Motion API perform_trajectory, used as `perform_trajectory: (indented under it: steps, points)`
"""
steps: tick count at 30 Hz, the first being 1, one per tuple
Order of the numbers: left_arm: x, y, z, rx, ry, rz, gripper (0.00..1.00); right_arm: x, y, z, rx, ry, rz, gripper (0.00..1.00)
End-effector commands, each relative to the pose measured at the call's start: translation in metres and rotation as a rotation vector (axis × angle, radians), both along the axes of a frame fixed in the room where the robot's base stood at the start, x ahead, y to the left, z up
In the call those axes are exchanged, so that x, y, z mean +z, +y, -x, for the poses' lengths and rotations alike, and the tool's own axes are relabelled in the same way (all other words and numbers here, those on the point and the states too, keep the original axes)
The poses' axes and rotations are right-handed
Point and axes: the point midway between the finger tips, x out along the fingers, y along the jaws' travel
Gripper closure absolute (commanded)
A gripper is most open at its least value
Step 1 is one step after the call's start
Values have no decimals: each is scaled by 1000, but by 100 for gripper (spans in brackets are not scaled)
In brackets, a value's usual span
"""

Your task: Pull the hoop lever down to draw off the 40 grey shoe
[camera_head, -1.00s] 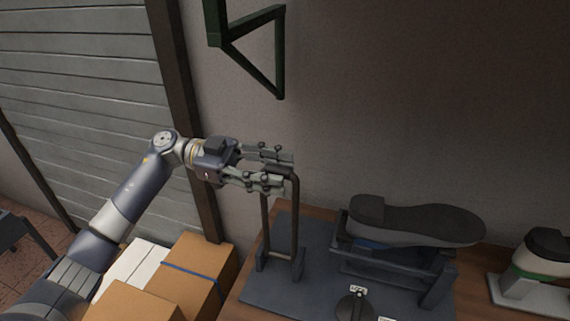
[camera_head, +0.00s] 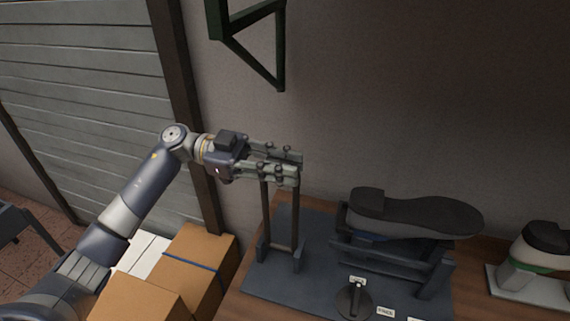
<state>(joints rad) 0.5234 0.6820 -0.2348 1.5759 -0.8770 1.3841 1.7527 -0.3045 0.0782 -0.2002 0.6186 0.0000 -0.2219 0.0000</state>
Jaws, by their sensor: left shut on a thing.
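The hoop lever (camera_head: 266,222) stands upright, two thin posts rising from dark brackets at the left of the dark base plate (camera_head: 318,225). My left gripper (camera_head: 300,168) is shut on the top of the hoop, and its fingers hide the top bar. The grey shoe (camera_head: 415,222) lies sole up on the dark frame to the right of the hoop, toe to the right. A bit of blue shows under its heel end. I cannot read a size on it. My right gripper is not in view.
A round black knob (camera_head: 354,300) with small labels sits at the front of the plate. Another shoe (camera_head: 540,255) with a green band stands on a pale base at the right. Cardboard boxes (camera_head: 200,262) are at the left. A green wall bracket (camera_head: 262,60) hangs above the gripper.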

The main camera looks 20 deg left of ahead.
Motion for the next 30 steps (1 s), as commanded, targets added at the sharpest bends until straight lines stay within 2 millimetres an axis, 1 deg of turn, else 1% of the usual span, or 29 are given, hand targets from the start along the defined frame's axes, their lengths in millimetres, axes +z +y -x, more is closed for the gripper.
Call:
perform_trajectory:
  steps: [5, 11, 15, 21, 25, 30]
  points:
    - [-1, 1, 12, 2, -54, -2, 100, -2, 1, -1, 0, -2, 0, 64]
    - [-8, 0, 45, -1, -167, -7, 100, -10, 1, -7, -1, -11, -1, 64]
    - [-16, 0, 74, 0, -274, -6, 100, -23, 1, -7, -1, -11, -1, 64]
    - [-30, 0, 110, 1, -421, -4, 100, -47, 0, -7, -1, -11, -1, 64]
    - [-38, 0, 127, 2, -496, -3, 100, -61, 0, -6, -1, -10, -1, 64]
    - [-45, 0, 143, 4, -569, -2, 100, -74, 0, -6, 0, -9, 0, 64]
